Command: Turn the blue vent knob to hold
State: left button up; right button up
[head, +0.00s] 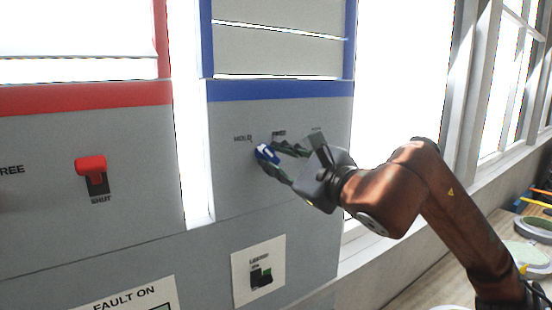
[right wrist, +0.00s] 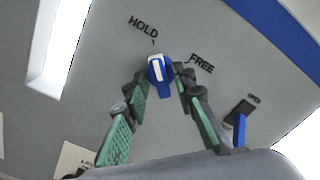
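The blue vent knob (head: 266,153) sits on the grey panel under the blue-framed vent. In the right wrist view the knob (right wrist: 161,76) has a white stripe on its upper end. The stripe points up, roughly at the tick under the HOLD label (right wrist: 144,27) and away from the FREE label (right wrist: 201,64). My right gripper (head: 269,151) reaches in from the right, its green-padded fingers on either side of the knob. They stand apart with narrow gaps beside the knob's bar; I cannot tell whether a fingertip touches it. My left gripper is not in view.
A blue latch (right wrist: 240,130) by the OPEN label is right of the knob. A red latch (head: 92,170) marked SHUT is on the left panel. A small black switch with green (head: 261,277) sits below the knob. Round dishes (head: 525,253) lie at the lower right.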

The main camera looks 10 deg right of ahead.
jog(key=shift+o, duration=0.3)
jog(key=v, duration=1.2)
